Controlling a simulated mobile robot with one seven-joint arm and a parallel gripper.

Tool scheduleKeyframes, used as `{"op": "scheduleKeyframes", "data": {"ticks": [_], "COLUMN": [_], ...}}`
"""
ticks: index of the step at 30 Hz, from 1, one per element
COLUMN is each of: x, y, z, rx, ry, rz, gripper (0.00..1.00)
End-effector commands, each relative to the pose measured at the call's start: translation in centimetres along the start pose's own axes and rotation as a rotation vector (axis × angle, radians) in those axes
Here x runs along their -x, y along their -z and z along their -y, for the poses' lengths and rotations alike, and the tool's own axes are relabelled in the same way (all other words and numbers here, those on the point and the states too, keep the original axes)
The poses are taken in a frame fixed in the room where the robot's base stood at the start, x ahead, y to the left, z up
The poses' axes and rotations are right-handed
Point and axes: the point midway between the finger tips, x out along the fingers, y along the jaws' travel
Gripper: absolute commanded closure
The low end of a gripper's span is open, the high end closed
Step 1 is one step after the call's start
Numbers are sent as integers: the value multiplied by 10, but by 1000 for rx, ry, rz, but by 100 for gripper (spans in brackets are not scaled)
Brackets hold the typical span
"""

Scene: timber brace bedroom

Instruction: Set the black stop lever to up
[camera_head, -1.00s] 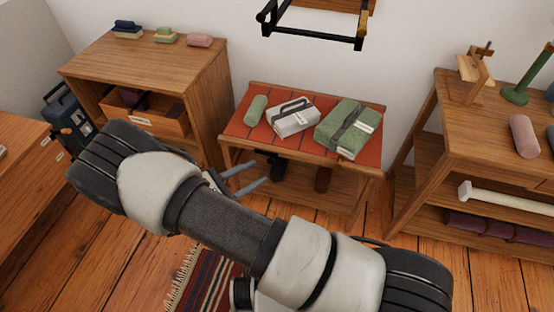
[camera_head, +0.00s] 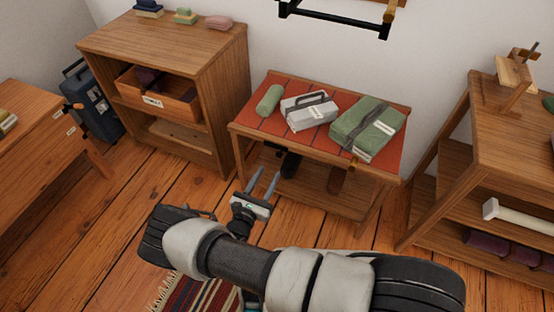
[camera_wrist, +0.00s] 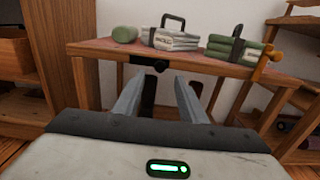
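On the table lie a green roll (camera_head: 269,99), a grey case (camera_head: 309,110) and a green strapped bundle (camera_head: 367,124). An orange-brown wooden lever (camera_wrist: 262,63) is at the table's right front. Shelves flank the table; floor in front is open.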

Motion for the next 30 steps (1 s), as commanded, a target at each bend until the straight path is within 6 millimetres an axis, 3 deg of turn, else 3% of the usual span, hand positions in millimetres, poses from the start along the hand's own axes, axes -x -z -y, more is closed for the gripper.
{"op": "scheduleKeyframes", "data": {"ticks": [6, 12, 25, 30], "x": [-48, -76, -86, -86], "y": [2, 1, 0, 0], "z": [1, 1, 0, 0], "rx": [-1, -1, 0, 0], "ry": [4, 3, 2, 2], "rz": [0, 0, -1, -1], "gripper": [62, 62, 62, 89]}}
